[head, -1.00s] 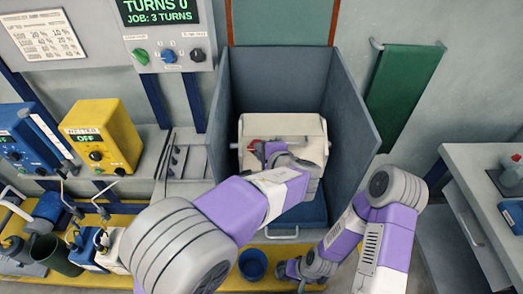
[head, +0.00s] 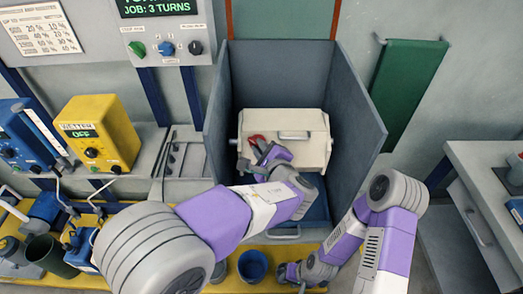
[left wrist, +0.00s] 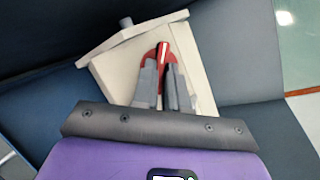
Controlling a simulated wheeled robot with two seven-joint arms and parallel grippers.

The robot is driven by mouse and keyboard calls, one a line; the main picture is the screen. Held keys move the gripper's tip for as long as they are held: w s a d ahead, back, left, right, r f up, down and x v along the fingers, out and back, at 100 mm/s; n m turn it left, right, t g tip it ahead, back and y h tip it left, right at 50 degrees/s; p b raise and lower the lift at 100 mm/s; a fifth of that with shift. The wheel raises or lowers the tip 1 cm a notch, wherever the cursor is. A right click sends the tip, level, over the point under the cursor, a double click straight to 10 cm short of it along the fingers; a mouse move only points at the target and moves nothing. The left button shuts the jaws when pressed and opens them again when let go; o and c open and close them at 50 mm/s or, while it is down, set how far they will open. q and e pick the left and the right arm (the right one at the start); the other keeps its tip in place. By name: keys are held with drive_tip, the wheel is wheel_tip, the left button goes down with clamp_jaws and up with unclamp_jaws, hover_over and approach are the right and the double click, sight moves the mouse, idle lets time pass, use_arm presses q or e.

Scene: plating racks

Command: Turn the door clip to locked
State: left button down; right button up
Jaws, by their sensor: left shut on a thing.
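The door clip (head: 257,139) is a small red piece on the front of a cream box (head: 312,153) inside the grey booth. In the left wrist view the clip (left wrist: 163,54) has a red handle with a white stripe on a red round base. My left gripper (head: 263,148) reaches into the booth, and its grey fingers (left wrist: 162,72) are shut on the clip's handle, one on each side. The fingers hide the lower part of the clip. My right gripper (head: 297,273) is low in the head view, outside the booth; its fingers are too small to read.
The booth's grey side walls (head: 352,125) stand close on both sides of the cream box. A yellow heater box (head: 98,133) reading OFF is at left. A blue cup (head: 252,266) stands below the booth. A side table (head: 490,190) is at right.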

use_arm(q)
drive_tip(key=m+t+h, duration=0.1)
drive_tip(key=m, duration=0.3)
drive_tip(key=m+h+b, duration=0.1)
drive_tip(key=m+h, duration=0.1)
drive_tip(key=m, duration=0.3)
drive_tip(key=a+m+t+h+b, duration=0.1)
drive_tip(key=m+h, duration=0.1)
drive_tip(key=m, duration=0.2)
drive_tip(key=shift+s+f+t, duration=0.15)
drive_tip(key=shift+f+t, duration=0.1)
drive_tip(key=shift+t, duration=0.05)
drive_tip(key=shift+m, duration=0.4)
drive_tip(key=c, duration=1.2)
unclamp_jaws()
drive_tip(key=shift+o, duration=0.2)
drive_tip(key=s+r+p, duration=0.1)
drive_tip(key=s, duration=0.6)
drive_tip(key=shift+s+r, duration=0.15)
drive_tip(key=shift+s, duration=0.1)
